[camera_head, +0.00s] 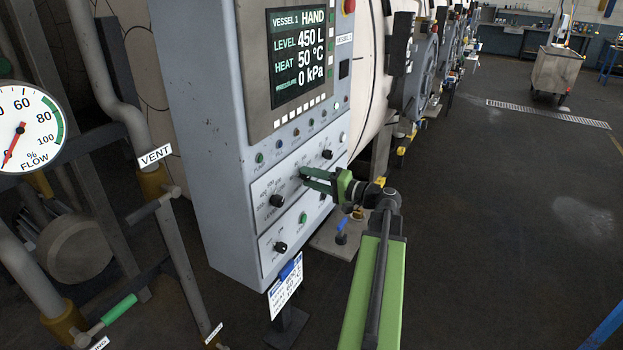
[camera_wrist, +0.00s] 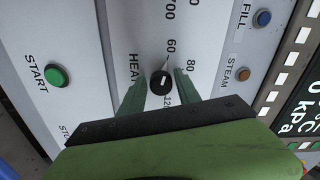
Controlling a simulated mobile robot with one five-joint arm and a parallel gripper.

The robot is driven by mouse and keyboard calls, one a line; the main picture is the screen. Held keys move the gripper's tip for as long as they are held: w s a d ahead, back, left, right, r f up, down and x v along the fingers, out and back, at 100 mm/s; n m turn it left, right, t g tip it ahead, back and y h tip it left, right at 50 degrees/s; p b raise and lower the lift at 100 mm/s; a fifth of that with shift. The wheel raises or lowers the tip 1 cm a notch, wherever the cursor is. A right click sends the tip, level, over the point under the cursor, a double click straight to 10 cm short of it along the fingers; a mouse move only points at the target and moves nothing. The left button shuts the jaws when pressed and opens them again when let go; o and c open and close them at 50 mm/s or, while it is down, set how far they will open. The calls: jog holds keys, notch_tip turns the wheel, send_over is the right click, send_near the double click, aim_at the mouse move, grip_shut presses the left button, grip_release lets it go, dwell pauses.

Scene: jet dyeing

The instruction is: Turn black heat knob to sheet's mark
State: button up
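My gripper (camera_wrist: 160,92) is open, with one green finger on each side of the knob. Whether the fingers touch it, I cannot tell. The screen (camera_head: 301,56) reads HEAT 50 °C, LEVEL 450 L.
Other black knobs sit nearby: the level knob (camera_head: 277,200), one at upper right (camera_head: 327,154), one on the lower panel (camera_head: 281,247). The green START button (camera_wrist: 57,76) is left in the wrist view. Pipes and a flow gauge (camera_head: 28,127) stand left. Open floor lies right.

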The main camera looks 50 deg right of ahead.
jog(key=shift+o, duration=1)
jog(key=v, duration=1.7)
jog(key=shift+s, duration=0.25)
